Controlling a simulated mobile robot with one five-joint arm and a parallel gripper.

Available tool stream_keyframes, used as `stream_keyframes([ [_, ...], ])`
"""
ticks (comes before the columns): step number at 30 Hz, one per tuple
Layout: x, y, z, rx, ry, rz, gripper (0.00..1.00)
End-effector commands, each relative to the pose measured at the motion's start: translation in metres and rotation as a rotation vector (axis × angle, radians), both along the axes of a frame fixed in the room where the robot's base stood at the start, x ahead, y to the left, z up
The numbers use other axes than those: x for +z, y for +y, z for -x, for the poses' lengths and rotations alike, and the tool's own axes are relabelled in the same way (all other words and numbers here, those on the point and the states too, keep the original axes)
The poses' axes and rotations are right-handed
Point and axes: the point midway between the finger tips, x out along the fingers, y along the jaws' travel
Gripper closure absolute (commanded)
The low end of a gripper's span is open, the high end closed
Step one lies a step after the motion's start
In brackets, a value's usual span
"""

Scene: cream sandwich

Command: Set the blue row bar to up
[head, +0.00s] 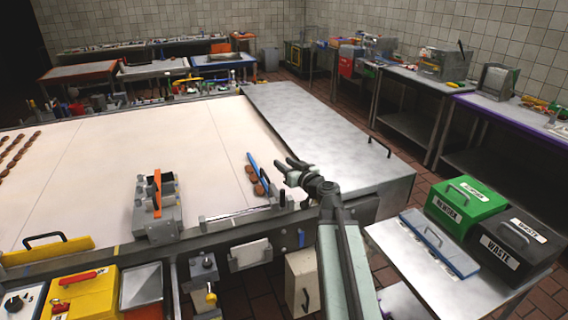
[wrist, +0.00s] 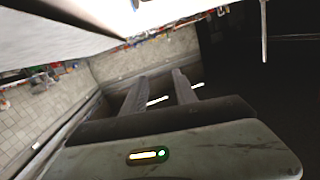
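The blue row bar (head: 256,171) is a thin bar at the right part of the cream conveyor surface (head: 190,150), slanting from upper left to lower right. I cannot tell whether the bar is raised or lowered. My gripper (head: 282,164) is just right of the bar and looks apart from it. In the wrist view my gripper (wrist: 160,80) shows two separated fingers with nothing between them. The bar cannot be made out in the wrist view.
A bare metal table (head: 330,140) adjoins the conveyor on the right. A grey device with an orange lever (head: 157,190) stands on the front edge.

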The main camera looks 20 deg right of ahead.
Motion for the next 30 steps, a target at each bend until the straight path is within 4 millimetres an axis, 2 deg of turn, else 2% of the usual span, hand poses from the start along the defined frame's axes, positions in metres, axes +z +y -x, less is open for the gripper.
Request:
stream_keyframes([
  [11,0.000,0.001,-0.001,0.002,0.000,0.000,0.66],
  [14,0.000,0.031,-0.009,0.042,0.000,0.000,0.66],
  [17,-0.003,0.099,-0.021,0.135,0.008,0.018,0.66],
  [18,-0.010,0.133,-0.022,0.190,0.029,0.066,0.66],
  [20,-0.027,0.184,-0.018,0.294,0.083,0.137,0.66],
  [21,-0.042,0.215,-0.010,0.366,0.137,0.172,0.66],
  [23,-0.069,0.258,0.007,0.468,0.246,0.212,0.66],
  [24,-0.090,0.282,0.022,0.529,0.339,0.238,0.66],
  [25,-0.108,0.296,0.037,0.566,0.425,0.255,0.66],
  [27,-0.151,0.311,0.077,0.600,0.674,0.294,0.66],
  [29,-0.183,0.298,0.113,0.542,0.915,0.313,0.66],
  [30,-0.197,0.280,0.134,0.463,1.059,0.313,0.66],
])
